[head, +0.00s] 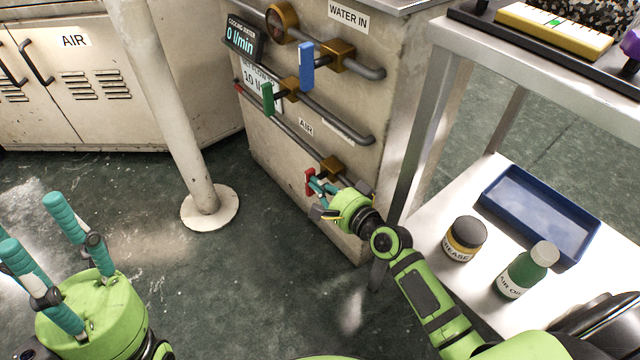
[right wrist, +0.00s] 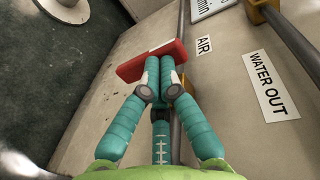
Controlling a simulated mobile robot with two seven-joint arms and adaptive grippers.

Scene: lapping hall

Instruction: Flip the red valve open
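The red valve handle (head: 310,181) is low on the beige cabinet, on the lowest pipe beside a brass valve body (head: 332,167). In the right wrist view the red handle (right wrist: 150,61) lies at an angle across the pipe. My right gripper (head: 319,188) is at the handle. Its teal fingers (right wrist: 160,72) are drawn together, tips at the handle's near side and covering part of it. I cannot tell whether they press on it; they do not appear to grip it. My left gripper (head: 45,260) is open and empty, fingers spread upward, away from the cabinet.
A blue handle (head: 306,66) and a green handle (head: 268,98) sit on the pipes above. A white post (head: 180,110) stands left of the cabinet. At right, a table's lower shelf (head: 424,216) holds a blue tray (head: 540,212), a grease jar (head: 464,240) and a green bottle (head: 527,270).

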